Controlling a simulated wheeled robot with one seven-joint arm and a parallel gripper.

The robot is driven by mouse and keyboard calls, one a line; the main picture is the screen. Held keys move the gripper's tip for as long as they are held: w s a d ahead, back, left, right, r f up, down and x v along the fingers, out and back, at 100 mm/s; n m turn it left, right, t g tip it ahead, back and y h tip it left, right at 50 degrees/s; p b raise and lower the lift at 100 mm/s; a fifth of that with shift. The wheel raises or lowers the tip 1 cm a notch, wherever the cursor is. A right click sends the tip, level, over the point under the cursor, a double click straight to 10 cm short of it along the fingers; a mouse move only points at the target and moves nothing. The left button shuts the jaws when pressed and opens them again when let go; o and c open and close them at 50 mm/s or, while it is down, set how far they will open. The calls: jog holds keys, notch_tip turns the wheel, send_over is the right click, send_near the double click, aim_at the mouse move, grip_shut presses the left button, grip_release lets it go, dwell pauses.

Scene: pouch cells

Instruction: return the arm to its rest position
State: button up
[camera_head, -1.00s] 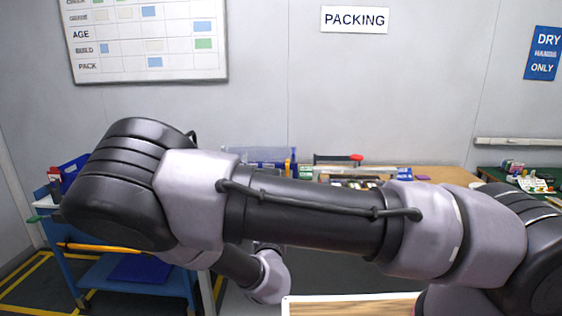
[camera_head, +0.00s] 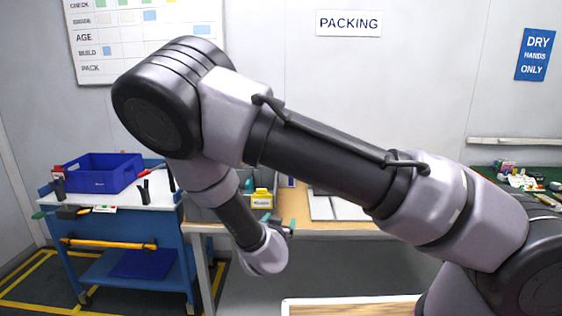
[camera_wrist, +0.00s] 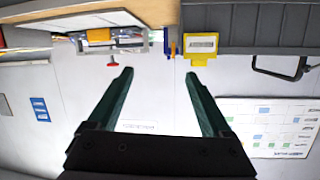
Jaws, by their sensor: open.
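My arm stretches across the head view from the lower right, with its elbow raised at the upper left and its forearm hanging down. My gripper (camera_wrist: 160,82) is in the wrist view, with two green fingers spread apart and nothing between them. The wrist picture is upside down, and beyond the fingers it shows the wall, with the bench edge at the top. In the head view my wrist hangs in front of the bench's left end, and the fingers there are mostly hidden.
A blue cart (camera_head: 120,226) with a blue bin (camera_head: 103,172) stands left. The wooden bench (camera_head: 330,226) holds a grey bin with a yellow label (camera_head: 262,199). A wood-topped surface (camera_head: 350,307) is at the near edge. A whiteboard (camera_wrist: 262,127) hangs on the wall.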

jog(key=w+d+r+m+g+y, duration=0.1)
jog(key=d+r+m+g+y, duration=0.2)
jog(key=r, duration=0.6)
jog(key=w+d+r+m+g+y, duration=0.15)
jog(key=d+r+g, duration=0.25)
jog(key=r, duration=0.4)
jog(key=s+d+r+n+y, duration=0.1)
jog(key=s+d+r, duration=0.25)
jog(key=r, duration=0.25)
jog(key=s+d+r+n+y, duration=0.1)
jog(key=s+d+r, duration=0.1)
jog(key=d+r, duration=0.35)
jog(key=s+d+r+h, duration=0.1)
jog(key=s+d+r, duration=0.3)
jog(key=s, duration=0.3)
jog(key=s+d+r+n+h, duration=0.1)
jog(key=s+d+r, duration=0.4)
jog(key=s, duration=0.3)
jog(key=shift+d+g, duration=0.15)
jog(key=shift+g, duration=0.25)
jog(key=shift+s+n, duration=0.1)
jog(key=shift+n, duration=0.15)
